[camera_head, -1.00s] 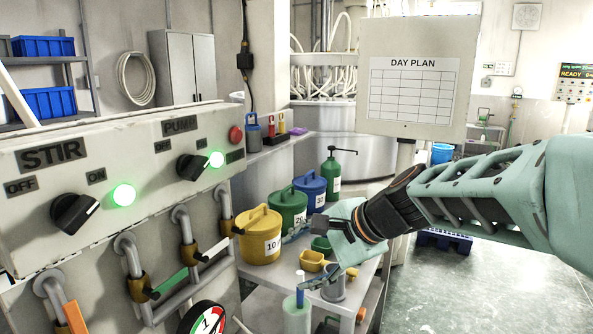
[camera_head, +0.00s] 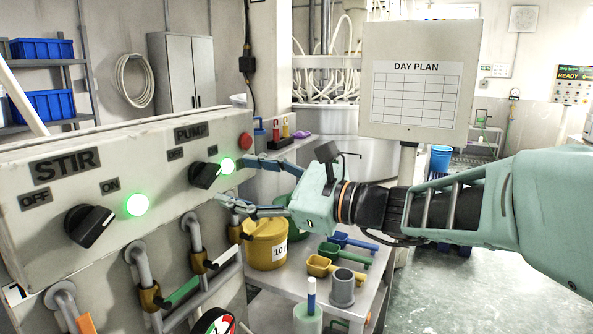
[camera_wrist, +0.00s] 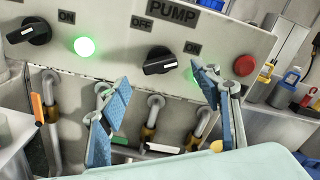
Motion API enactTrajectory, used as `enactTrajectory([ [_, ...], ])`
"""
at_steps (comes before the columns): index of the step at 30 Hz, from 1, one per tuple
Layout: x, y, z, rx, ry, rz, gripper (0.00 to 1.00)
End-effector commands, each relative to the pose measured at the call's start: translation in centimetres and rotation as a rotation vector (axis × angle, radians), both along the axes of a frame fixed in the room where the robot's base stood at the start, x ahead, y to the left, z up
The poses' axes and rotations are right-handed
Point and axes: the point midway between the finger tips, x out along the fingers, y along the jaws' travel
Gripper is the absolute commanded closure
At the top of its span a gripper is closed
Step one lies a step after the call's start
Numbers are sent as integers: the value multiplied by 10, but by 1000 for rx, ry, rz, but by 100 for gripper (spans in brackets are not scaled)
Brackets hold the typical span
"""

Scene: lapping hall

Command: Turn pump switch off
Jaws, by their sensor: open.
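The pump switch (camera_head: 205,175) is a black rotary knob with a white pointer line, below the PUMP label (camera_head: 190,132) on the grey panel. Its pointer is turned towards the ON side, and the green lamp (camera_head: 227,166) beside it is lit. In the wrist view the knob (camera_wrist: 160,61) sits between and beyond my fingers, and one finger covers most of the lamp. My gripper (camera_head: 232,182) is open and empty, its two blue-padded fingers pointing at the panel just right of the knob. It also shows in the wrist view (camera_wrist: 162,108). I see no contact with the knob.
The STIR knob (camera_head: 90,226) and its lit green lamp (camera_head: 137,205) are left on the same panel. A red button (camera_head: 246,141) sits close to my upper finger. Pipes with valve levers (camera_head: 182,291) run below. A yellow canister (camera_head: 265,246) stands under my gripper.

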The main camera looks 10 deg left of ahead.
Motion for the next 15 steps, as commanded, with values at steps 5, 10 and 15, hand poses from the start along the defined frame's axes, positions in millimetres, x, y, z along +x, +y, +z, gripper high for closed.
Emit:
enactTrajectory([
  [5, 9, 36, -1, -3, 0, 4, 42],
  [10, 17, 62, -1, -2, 1, 3, 42],
  [15, 21, 76, -1, -4, -1, 2, 42],
])
